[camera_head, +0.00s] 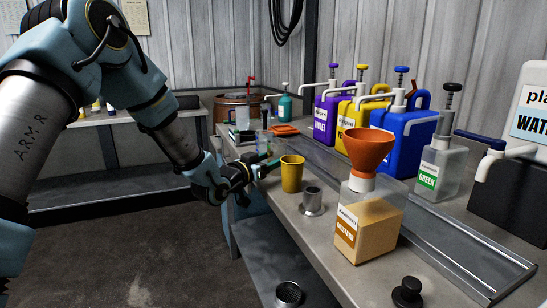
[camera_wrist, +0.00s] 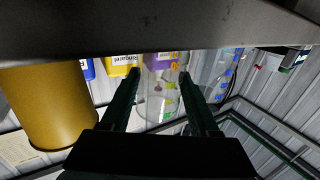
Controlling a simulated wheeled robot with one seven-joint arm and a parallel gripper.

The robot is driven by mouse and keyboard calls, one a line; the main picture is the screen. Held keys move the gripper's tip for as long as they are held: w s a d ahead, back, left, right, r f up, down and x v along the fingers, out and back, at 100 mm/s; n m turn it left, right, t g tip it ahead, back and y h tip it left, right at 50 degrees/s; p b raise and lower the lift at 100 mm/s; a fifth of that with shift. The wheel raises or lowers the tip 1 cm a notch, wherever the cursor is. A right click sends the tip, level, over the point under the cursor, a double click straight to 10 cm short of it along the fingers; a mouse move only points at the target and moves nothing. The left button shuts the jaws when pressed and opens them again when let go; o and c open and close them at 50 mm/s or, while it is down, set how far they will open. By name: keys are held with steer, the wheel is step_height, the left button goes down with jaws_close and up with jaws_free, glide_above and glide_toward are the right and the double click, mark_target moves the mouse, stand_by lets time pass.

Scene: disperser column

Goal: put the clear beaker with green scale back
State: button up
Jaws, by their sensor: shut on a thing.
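My gripper (camera_wrist: 160,75) is shut on a clear beaker (camera_wrist: 158,105), which stands between its two dark fingers in the wrist view. Small green and yellow-green marks show on the beaker's wall. The wrist view is upside down, and the grey table edge along its top hides the beaker's base. In the head view my gripper (camera_head: 268,166) is at the left edge of the table, and the clear beaker (camera_head: 264,143) shows just behind it. I cannot tell whether the beaker touches the table. A second clear vessel with blue marks (camera_wrist: 217,75) is beside it in the wrist view.
A yellow cup (camera_head: 292,174) stands close right of my gripper. A metal cup (camera_head: 312,202) and a mustard bottle with an orange funnel (camera_head: 370,222) are nearer. Violet, yellow, blue and green dispensers line the back. An orange item (camera_head: 285,130) lies behind the beaker.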

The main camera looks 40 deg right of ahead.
steer(key=o, duration=0.9)
steer(key=shift+f, duration=0.15)
steer(key=o, duration=0.5)
steer(key=shift+c, duration=0.2)
steer(key=shift+r, duration=0.25)
steer(key=s+a+b, duration=0.1)
steer(key=a+b, duration=0.1)
steer(key=a, duration=1)
steer(key=shift+s+b, duration=0.3)
steer(key=shift+s, duration=0.1)
